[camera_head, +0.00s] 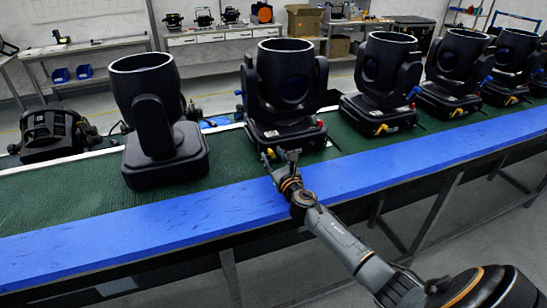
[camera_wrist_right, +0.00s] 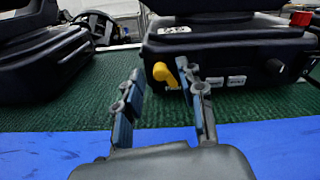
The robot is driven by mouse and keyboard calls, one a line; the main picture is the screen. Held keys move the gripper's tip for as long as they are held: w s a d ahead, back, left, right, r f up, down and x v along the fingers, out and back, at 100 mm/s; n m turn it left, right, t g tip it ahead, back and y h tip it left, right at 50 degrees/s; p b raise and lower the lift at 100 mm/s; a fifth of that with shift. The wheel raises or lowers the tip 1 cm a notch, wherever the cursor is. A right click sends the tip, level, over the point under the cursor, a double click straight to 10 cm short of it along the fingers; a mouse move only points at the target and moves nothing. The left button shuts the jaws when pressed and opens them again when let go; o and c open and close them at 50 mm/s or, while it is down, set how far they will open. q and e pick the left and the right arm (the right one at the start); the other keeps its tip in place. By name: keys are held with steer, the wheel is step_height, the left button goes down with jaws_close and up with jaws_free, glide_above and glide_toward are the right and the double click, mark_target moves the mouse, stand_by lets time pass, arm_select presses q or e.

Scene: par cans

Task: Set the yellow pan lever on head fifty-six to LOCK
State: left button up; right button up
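The moving head (camera_head: 287,85) in front of my right gripper stands upright on its black base (camera_wrist_right: 225,45). A yellow lever (camera_wrist_right: 164,74) sits at the left of the base's front face in the wrist view, with small white labels to its right, too small to read. My right gripper (camera_head: 281,157) is open and empty at the base's front left. In the wrist view its fingers (camera_wrist_right: 162,78) are spread, with the lever seen between the tips and partly covered by the right one. Contact cannot be told. No head number is readable. My left gripper is not in view.
Several similar heads stand in a row on the green mat (camera_head: 80,207), one (camera_head: 157,120) close on the left. A red knob (camera_wrist_right: 274,67) is on the base's right. A blue strip (camera_head: 150,225) runs along the front edge.

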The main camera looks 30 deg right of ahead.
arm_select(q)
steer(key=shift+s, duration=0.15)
arm_select(e)
steer(key=shift+c, duration=0.4)
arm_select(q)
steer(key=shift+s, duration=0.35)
arm_select(e)
jaws_close()
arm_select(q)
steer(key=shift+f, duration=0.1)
arm_select(e)
steer(key=shift+m, duration=0.3)
steer(key=m, duration=0.1)
steer(key=d+m, duration=0.1)
steer(key=m, duration=0.3)
steer(key=shift+s+d+r+b, duration=0.2)
steer(key=shift+d+b, duration=0.1)
steer(key=shift+b, duration=0.1)
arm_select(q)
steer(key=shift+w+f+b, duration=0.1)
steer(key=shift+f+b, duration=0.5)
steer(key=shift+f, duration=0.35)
arm_select(e)
steer(key=m, duration=0.2)
steer(key=d+m, duration=0.1)
steer(key=m, duration=0.3)
steer(key=shift+s+d+f, duration=0.2)
steer(key=shift+d+f, duration=0.05)
steer(key=shift+d, duration=0.1)
steer(key=shift+m, duration=0.3)
